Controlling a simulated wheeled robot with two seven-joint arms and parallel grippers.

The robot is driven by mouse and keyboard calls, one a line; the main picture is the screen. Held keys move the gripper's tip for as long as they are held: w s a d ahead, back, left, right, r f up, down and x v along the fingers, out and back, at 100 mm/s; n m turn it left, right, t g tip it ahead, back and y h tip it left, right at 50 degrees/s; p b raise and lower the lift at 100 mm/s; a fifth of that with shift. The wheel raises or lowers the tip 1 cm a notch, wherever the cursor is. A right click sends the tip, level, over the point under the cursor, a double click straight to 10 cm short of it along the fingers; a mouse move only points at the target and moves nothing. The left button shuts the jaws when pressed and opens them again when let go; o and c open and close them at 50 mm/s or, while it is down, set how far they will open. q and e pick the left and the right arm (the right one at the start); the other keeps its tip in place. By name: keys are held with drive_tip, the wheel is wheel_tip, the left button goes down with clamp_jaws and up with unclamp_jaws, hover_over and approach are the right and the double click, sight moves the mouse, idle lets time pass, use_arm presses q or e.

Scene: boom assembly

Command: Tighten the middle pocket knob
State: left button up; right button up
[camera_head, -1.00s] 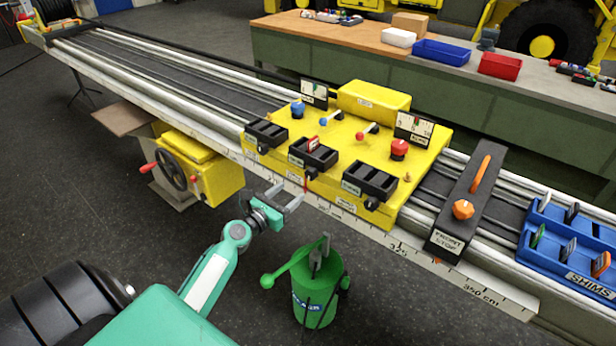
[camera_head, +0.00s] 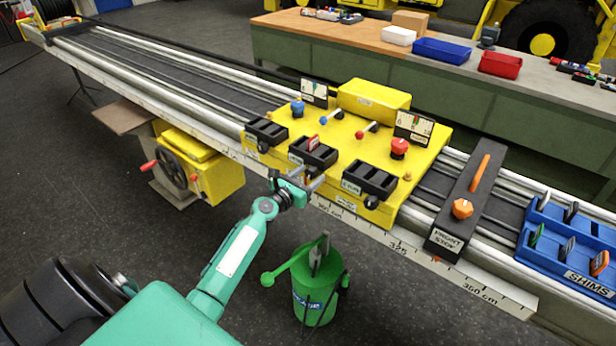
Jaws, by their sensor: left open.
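The yellow carriage (camera_head: 350,150) sits on the rails and carries three black pockets along its front. The middle pocket (camera_head: 325,155) holds something with a red top. Its small dark knob, on the pocket's front, is largely hidden behind my left gripper's fingers. My left gripper (camera_head: 314,177) is open, its fingers pointing at that knob from the front. I cannot tell whether the fingers touch it or straddle it. The left pocket (camera_head: 268,130) and right pocket (camera_head: 368,180) have similar dark knobs. My right gripper is not in view.
The black front stop (camera_head: 468,205) with an orange knob and the blue shims tray (camera_head: 575,240) are to the right. A green bucket (camera_head: 318,298) stands below on the floor. A yellow handwheel box (camera_head: 205,165) is at the left. A workbench (camera_head: 400,75) runs behind.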

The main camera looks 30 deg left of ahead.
use_arm(q)
drive_tip(key=c, duration=1)
